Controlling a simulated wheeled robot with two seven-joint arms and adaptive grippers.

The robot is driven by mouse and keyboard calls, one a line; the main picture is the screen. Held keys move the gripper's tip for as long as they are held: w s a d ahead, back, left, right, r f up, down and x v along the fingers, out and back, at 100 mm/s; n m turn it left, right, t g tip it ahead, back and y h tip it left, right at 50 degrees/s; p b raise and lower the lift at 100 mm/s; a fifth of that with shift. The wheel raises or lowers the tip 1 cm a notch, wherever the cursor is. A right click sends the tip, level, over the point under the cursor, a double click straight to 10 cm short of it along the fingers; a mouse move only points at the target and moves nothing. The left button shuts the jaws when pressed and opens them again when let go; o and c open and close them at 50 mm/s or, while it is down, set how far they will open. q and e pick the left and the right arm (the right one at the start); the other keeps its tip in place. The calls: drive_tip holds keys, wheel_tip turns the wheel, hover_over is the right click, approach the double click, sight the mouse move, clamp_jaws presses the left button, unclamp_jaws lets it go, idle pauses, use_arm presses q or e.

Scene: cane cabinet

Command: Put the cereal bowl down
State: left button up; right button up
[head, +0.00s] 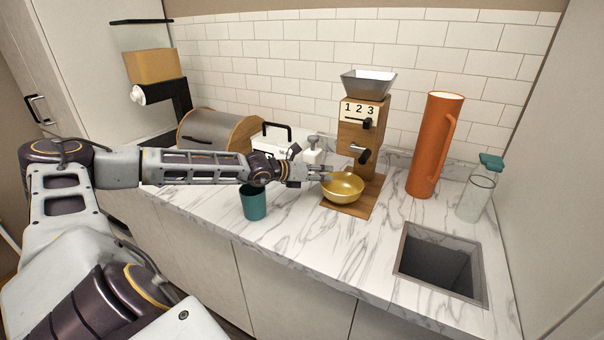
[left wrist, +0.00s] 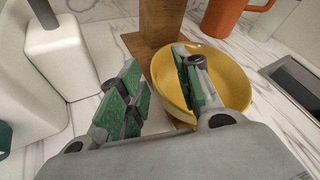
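The cereal bowl (head: 343,187) is yellow-gold and upright at the wooden base of the cereal dispenser (head: 361,130). In the left wrist view the bowl (left wrist: 228,75) fills the right side, in front of the dispenser's wooden post. My left gripper (head: 326,173) is at the bowl's left rim. In the left wrist view its green-padded fingers (left wrist: 155,85) are spread apart, one over the bowl's inside and the other outside its left edge. I see a gap between the pads and no grip on the rim. The bowl looks empty. My right gripper is not in view.
A teal cup (head: 254,202) stands below my left forearm. A white soap bottle (head: 312,152) is behind the gripper. An orange pitcher (head: 431,145), a glass bottle with a teal top (head: 476,190) and a sink (head: 440,263) are to the right. The front marble counter (head: 320,240) is clear.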

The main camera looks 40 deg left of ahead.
use_arm(q)
drive_tip(key=shift+s+a+r, duration=0.2)
drive_tip(key=shift+s+r, duration=0.05)
drive_tip(key=shift+s, duration=0.4)
drive_tip(key=shift+s+a+r, duration=0.15)
drive_tip(key=shift+s+r, duration=0.05)
drive_tip(key=shift+s, duration=0.25)
drive_tip(key=shift+s+a+r+p, duration=0.1)
drive_tip(key=shift+s+r+p, duration=0.1)
drive_tip(key=shift+s, duration=0.15)
drive_tip(key=shift+s+a+r+p, duration=0.1)
drive_tip(key=shift+s+p, duration=0.05)
drive_tip(key=shift+s, duration=0.15)
drive_tip(key=shift+s+a+r, duration=0.15)
drive_tip(key=shift+s, duration=0.3)
drive_tip(key=p+v, duration=0.1)
drive_tip(key=v, duration=0.1)
drive_tip(key=shift+s, duration=0.25)
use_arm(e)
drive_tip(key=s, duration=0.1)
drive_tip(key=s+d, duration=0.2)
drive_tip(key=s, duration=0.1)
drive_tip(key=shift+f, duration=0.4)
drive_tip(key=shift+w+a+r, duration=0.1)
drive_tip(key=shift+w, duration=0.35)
